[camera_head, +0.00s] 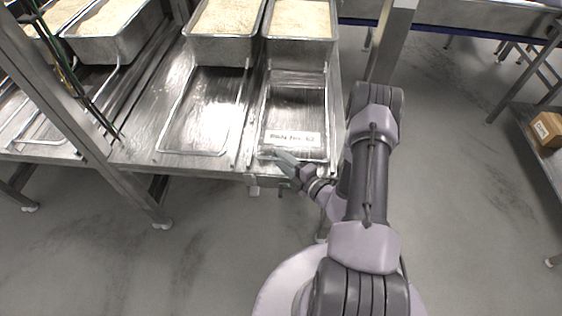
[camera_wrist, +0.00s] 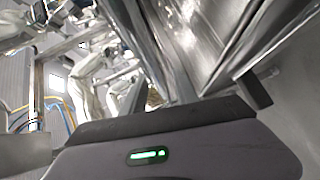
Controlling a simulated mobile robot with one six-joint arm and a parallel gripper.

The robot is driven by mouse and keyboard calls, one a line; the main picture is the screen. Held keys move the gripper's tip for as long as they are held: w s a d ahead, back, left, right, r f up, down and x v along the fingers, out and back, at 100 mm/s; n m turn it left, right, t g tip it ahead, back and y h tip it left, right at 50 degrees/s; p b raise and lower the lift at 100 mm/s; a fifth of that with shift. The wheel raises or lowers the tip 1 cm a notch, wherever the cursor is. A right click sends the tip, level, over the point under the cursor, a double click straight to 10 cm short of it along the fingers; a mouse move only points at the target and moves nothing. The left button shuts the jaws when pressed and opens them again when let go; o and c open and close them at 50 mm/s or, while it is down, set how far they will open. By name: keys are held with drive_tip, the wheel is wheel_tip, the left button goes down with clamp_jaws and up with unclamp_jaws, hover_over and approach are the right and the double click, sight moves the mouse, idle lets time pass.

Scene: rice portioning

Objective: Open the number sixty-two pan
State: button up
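A label plate (camera_head: 292,137) whose small print seems to end in "62" sits at the front of the right-hand wire-framed metal panel (camera_head: 293,105) on the steel table. Behind that panel stands a metal pan (camera_head: 301,50) filled with rice. My gripper (camera_head: 281,158) is at the panel's front edge, just below the label, by the wire rim. I cannot tell whether it touches the rim or whether its fingers are apart. The wrist view shows its dark body with a green light and a dark finger piece (camera_wrist: 254,90) against shiny metal.
A second rice pan (camera_head: 224,45) with its own wire-framed panel (camera_head: 205,110) is to the left. More pans (camera_head: 108,35) stand farther left behind a steel post. A shelf with a cardboard box (camera_head: 547,129) is at the right. The grey floor in front of the table is clear.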

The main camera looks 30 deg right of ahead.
drive_tip(key=shift+w+a, duration=0.15)
drive_tip(key=shift+w, duration=0.35)
clamp_jaws()
idle(1.1)
